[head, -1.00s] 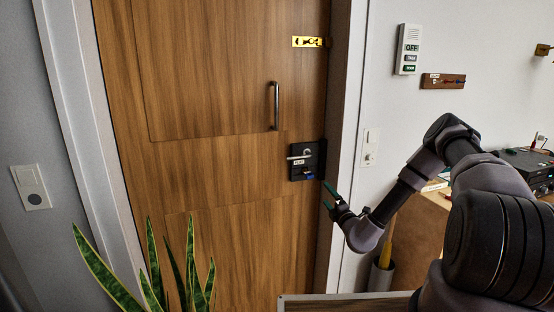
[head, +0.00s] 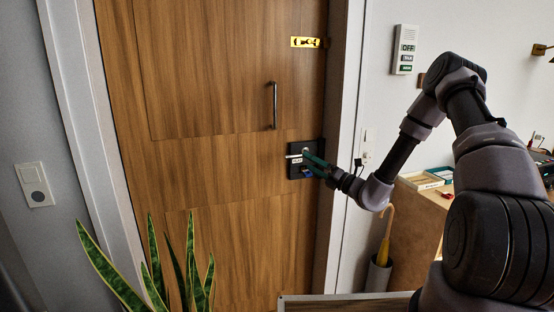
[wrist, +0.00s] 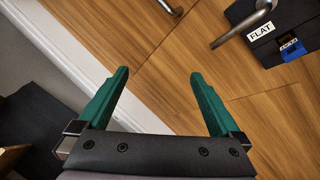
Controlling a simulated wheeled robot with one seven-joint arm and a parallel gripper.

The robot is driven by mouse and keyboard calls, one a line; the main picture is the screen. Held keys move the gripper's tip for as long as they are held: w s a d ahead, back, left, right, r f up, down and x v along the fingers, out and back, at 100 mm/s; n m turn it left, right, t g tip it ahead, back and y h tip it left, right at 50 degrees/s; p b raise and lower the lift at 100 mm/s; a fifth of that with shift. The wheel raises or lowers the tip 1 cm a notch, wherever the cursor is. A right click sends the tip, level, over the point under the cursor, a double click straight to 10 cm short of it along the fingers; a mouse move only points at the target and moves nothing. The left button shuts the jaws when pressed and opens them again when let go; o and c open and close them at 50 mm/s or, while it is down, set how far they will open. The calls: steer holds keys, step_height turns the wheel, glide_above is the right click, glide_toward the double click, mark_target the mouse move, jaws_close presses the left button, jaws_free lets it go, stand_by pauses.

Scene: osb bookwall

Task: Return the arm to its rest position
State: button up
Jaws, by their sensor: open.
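My gripper (head: 313,164) has two green fingers and is in front of the door's black lock plate in the head view. In the wrist view my gripper (wrist: 158,82) is open, its fingers wide apart with nothing between them. The black lock plate (head: 294,171) carries a metal lever, a label reading FLAT and a blue part. It also shows at the upper right of the wrist view (wrist: 262,14), off to the side of the fingers. My arm reaches in from the right, bent at a high elbow. I cannot tell whether the fingers touch the plate.
The wooden door (head: 210,165) is closed, with a vertical handle (head: 273,105) and a yellow strip (head: 305,42). A plant (head: 180,270) stands at lower left. A wooden desk (head: 427,215) and an umbrella stand (head: 378,275) are beside my arm. A panel (head: 405,50) hangs on the wall.

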steer(key=s+a+r+n+g+h, duration=0.1)
steer(key=s+a+r+n+g, duration=0.1)
steer(key=s+r+n+g, duration=0.65)
steer(key=s+a+r+n+g+h, duration=0.1)
steer(key=s+a+r+n+g, duration=0.35)
steer(key=s+n, duration=0.6)
steer(key=s+d+r+n+t+h, duration=0.3)
steer(key=s+d+r+n+h, duration=0.3)
steer(key=d, duration=0.3)
steer(key=s+d+r+n+t+h, duration=0.4)
steer(key=s+d+r+n, duration=0.3)
steer(key=s+d, duration=0.2)
steer(key=shift+s+d+r+h, duration=0.25)
steer(key=shift+d+h, duration=0.25)
steer(key=shift+h, duration=0.4)
steer(key=shift+d, duration=0.1)
